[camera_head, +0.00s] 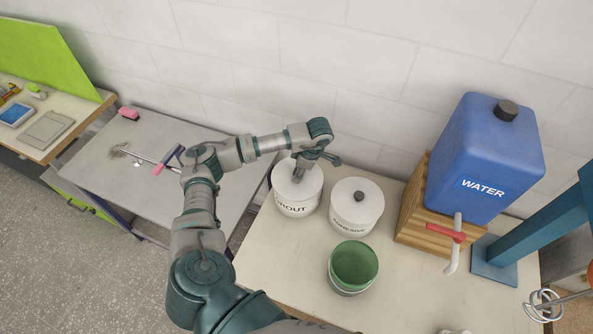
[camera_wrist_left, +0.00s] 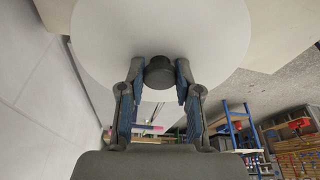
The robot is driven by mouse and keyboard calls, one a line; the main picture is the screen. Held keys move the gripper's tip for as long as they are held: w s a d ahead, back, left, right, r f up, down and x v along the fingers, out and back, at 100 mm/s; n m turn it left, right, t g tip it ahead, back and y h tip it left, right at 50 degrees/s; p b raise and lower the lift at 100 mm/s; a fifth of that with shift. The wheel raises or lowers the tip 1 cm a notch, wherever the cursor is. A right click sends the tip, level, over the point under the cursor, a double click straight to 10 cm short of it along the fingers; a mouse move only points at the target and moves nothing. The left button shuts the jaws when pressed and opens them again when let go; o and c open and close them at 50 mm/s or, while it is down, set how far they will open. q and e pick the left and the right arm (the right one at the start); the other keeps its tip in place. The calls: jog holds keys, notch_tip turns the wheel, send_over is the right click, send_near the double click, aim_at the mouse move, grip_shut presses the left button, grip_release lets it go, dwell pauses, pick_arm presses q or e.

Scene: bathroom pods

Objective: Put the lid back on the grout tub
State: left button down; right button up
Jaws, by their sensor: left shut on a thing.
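The white grout tub (camera_head: 296,208) stands on the pale table near the wall, its label facing me. My left gripper (camera_head: 300,174) is over its top, pointing down. In the left wrist view, the gripper (camera_wrist_left: 160,74) is shut on the dark knob (camera_wrist_left: 159,75) of a round white lid (camera_wrist_left: 159,28). In the head view the lid (camera_head: 284,181) is at the tub's mouth; I cannot tell whether it is fully seated or slightly above the rim. My gripper and wrist hide part of the lid. My right gripper is not in view.
A lidded adhesive tub (camera_head: 356,215) stands close to the right of the grout tub. A green-lined bucket (camera_head: 353,267) is in front. A blue water container (camera_head: 487,165) sits on a wooden crate (camera_head: 414,220) at right. The table's front left is clear.

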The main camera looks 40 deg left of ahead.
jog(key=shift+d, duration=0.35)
pick_arm(q)
jog(key=shift+d, duration=0.15)
dwell(0.4)
jog(key=shift+f, duration=0.1)
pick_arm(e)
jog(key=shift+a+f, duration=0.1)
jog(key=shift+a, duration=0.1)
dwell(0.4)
pick_arm(q)
jog(key=c, duration=0.7)
grip_release()
jog(key=o, duration=0.5)
jog(key=shift+c, duration=0.2)
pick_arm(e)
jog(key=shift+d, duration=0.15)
